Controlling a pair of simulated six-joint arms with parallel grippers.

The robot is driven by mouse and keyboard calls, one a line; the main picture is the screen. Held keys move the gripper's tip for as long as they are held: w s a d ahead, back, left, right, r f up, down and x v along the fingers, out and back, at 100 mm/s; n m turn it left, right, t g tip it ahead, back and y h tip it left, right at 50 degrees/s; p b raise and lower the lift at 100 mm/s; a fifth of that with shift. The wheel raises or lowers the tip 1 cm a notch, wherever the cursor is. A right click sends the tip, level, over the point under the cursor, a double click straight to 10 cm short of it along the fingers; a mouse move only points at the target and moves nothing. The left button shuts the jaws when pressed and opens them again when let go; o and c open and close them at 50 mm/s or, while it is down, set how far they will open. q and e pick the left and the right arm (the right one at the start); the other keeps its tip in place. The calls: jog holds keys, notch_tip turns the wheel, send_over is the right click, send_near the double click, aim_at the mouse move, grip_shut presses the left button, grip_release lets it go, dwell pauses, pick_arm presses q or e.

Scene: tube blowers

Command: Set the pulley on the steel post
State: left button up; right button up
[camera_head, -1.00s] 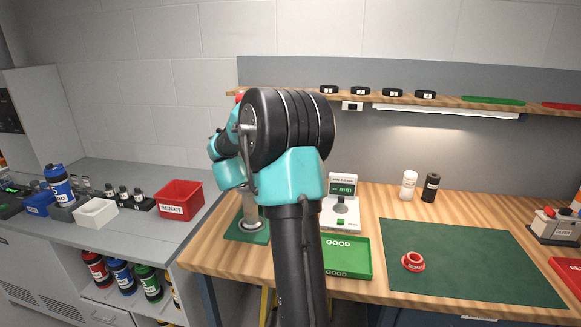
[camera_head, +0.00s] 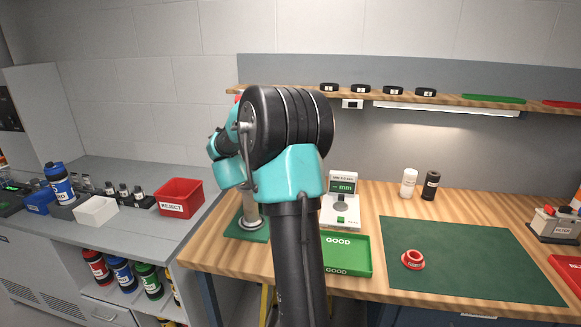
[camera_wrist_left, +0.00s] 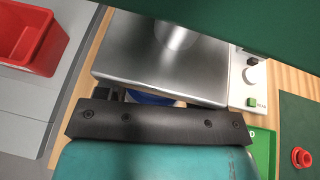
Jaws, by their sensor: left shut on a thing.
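The steel post (camera_head: 250,205) stands on a green base at the left end of the wooden bench, partly hidden behind my arm. In the head view my left gripper is hidden behind my own arm links. In the left wrist view my left gripper (camera_wrist_left: 150,100) shows as a dark bar and is shut on a mostly hidden thing. A blue curved edge (camera_wrist_left: 148,98) shows there, probably the pulley. A grey metal surface with a pale disc fills the space beyond; I cannot tell what it is. A red flanged ring piece (camera_head: 413,260) lies on the green mat.
A gauge (camera_head: 341,207) and a green GOOD tray (camera_head: 347,256) stand right of the post. The green mat (camera_head: 465,265) is mostly bare. A red REJECT bin (camera_head: 179,197) sits on the grey counter at left. A shelf (camera_head: 285,92) runs along the back wall.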

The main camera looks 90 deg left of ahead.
pick_arm(q)
jog(key=shift+f, duration=0.75)
jog(key=o, duration=1.1)
